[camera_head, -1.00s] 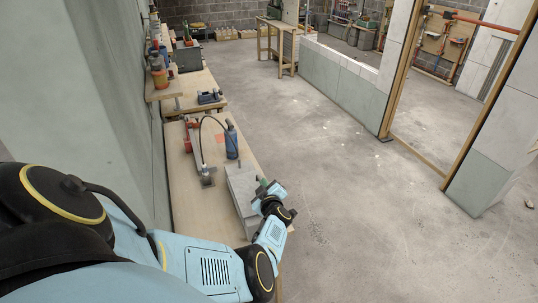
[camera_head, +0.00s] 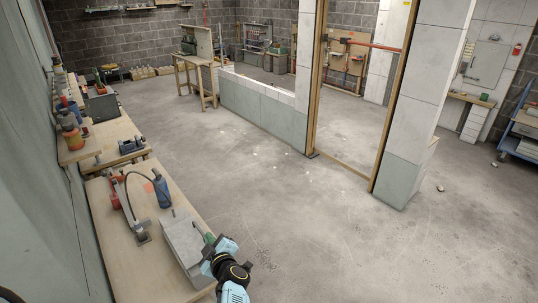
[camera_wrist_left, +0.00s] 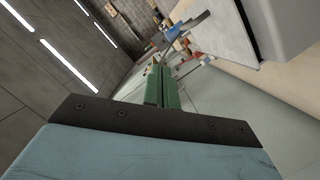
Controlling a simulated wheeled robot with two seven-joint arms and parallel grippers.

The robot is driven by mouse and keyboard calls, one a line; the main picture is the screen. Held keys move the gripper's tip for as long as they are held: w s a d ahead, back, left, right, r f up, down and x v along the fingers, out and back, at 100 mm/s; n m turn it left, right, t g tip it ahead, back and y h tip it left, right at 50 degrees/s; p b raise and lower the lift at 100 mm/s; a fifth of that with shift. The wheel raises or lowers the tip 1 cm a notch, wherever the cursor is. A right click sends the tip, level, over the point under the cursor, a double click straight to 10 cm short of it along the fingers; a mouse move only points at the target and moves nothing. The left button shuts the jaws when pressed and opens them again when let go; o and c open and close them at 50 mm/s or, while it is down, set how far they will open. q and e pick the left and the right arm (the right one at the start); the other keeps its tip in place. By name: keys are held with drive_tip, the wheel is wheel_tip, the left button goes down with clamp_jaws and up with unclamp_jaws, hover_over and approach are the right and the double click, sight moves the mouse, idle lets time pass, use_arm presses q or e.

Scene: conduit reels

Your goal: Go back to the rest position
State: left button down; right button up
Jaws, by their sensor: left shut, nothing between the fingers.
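My left gripper (camera_head: 209,239) is at the bottom of the head view, beside the right side of a grey block-shaped case (camera_head: 184,240) on the near workbench (camera_head: 110,236). In the left wrist view its two green fingers (camera_wrist_left: 162,84) are together, with nothing between them. The grey case shows close by at the upper right of the wrist view (camera_wrist_left: 235,22). I cannot tell in the head view whether the gripper touches the case. My right gripper is not in view.
A blue bottle (camera_head: 161,192) and a red tool with a black hose (camera_head: 113,196) stand on the near workbench. A timber-framed doorway (camera_head: 314,90) and a partition wall (camera_head: 262,106) stand to the right. The concrete floor between (camera_head: 270,190) is clear.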

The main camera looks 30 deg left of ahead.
use_arm(q)
drive_tip(key=s+d+f+m+t+h+b, duration=0.1)
drive_tip(key=d+f+m+t+h+b, duration=0.2)
drive_tip(key=f, duration=0.5)
drive_tip(key=d+f+m+h+b, duration=0.4)
drive_tip(key=d+f+m, duration=0.2)
drive_tip(key=f, duration=0.3)
drive_tip(key=s+d+f+m+g+h+b, duration=0.1)
drive_tip(key=s+d+f+m, duration=0.15)
drive_tip(key=f, duration=0.25)
drive_tip(key=s+d+f+m+g+h+b, duration=0.1)
drive_tip(key=s+d+f+h, duration=0.1)
drive_tip(key=s+f, duration=0.25)
drive_tip(key=s+d+f+m+h+b, duration=0.1)
drive_tip(key=s+d+f+m, duration=0.15)
drive_tip(key=f, duration=0.25)
drive_tip(key=s+f+m+g+b, duration=0.2)
drive_tip(key=s+f, duration=0.4)
drive_tip(key=s, duration=0.5)
drive_tip(key=s+d+f+m+g+h+b, duration=0.1)
drive_tip(key=s+f+g, duration=0.3)
drive_tip(key=s, duration=0.7)
drive_tip(key=s+f+m+g+h+b, duration=0.1)
drive_tip(key=s+f+m+g+b, duration=0.1)
drive_tip(key=s+f, duration=0.5)
drive_tip(key=s+m+b, duration=0.1)
drive_tip(key=s, duration=0.3)
drive_tip(key=shift+s+d+f+m+g+b, duration=0.15)
drive_tip(key=shift+d+f+m+g+b, duration=0.2)
drive_tip(key=shift+f+m+g+b, duration=0.05)
